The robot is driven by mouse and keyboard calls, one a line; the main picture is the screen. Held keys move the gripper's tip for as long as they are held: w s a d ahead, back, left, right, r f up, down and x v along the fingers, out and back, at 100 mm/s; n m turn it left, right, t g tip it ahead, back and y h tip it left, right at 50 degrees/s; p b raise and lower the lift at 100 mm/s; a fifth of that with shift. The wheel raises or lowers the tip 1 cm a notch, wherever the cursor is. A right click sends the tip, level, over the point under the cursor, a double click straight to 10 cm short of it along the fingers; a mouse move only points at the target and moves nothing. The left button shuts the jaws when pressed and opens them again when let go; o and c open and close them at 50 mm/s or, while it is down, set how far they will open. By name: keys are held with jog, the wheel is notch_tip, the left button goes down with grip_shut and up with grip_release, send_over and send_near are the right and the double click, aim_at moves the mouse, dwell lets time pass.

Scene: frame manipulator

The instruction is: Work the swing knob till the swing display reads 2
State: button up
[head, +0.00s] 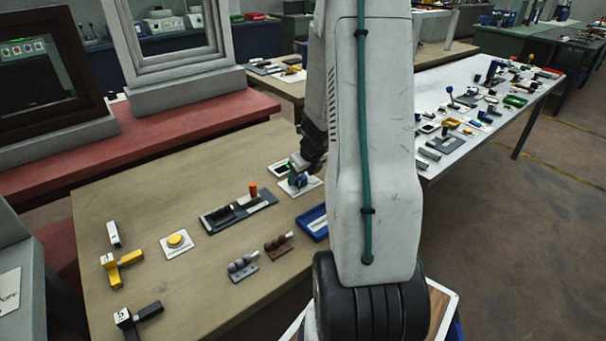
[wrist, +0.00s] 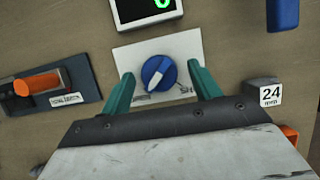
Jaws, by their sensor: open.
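A round blue knob (wrist: 159,77) with a white pointer sits on a white plate (wrist: 135,56) in the wrist view. Its pointer slants to the lower left. Lettering on the plate is partly hidden by my fingers, so I cannot read its name. Above it, a dark display (wrist: 130,10) shows a green digit cut off by the frame's top edge; the digit cannot be told for sure. My gripper (wrist: 161,72) is open, with one teal finger on each side of the knob. In the head view the knob (head: 298,181) and display (head: 284,168) are small and partly behind my gripper (head: 300,165).
A dark unit with an orange handle (wrist: 38,84) lies left of the knob. In the head view, a blue tray (head: 312,222) and a yellow button (head: 176,240) stand on the wooden table (head: 130,200).

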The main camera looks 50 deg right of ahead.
jog(key=shift+f, duration=0.15)
jog(key=c, duration=1)
jog(key=shift+o, duration=0.3)
jog(key=shift+d, duration=0.25)
jog(key=shift+a, duration=0.15)
jog(key=shift+c, duration=0.2)
jog(key=n+y, duration=0.1)
jog(key=n, duration=0.4)
jog(key=shift+y, duration=0.4)
jog(key=n, duration=0.1)
jog(key=n+y, duration=0.1)
jog(key=n, duration=0.2)
jog(key=shift+w+d+n+g+y, duration=0.15)
jog(key=shift+d+n+g+y, duration=0.1)
jog(key=shift+n+g+y, duration=0.05)
jog(key=n+g+y, duration=0.1)
jog(key=n, duration=0.3)
jog(key=shift+w+n+g+y, duration=0.1)
jog(key=shift+n+g+y, duration=0.2)
jog(key=shift+n, duration=0.8)
jog(key=shift+n+g+y, duration=0.2)
jog(key=shift+n+g, duration=0.2)
jog(key=shift+n, duration=0.7)
jog(key=shift+a, duration=0.1)
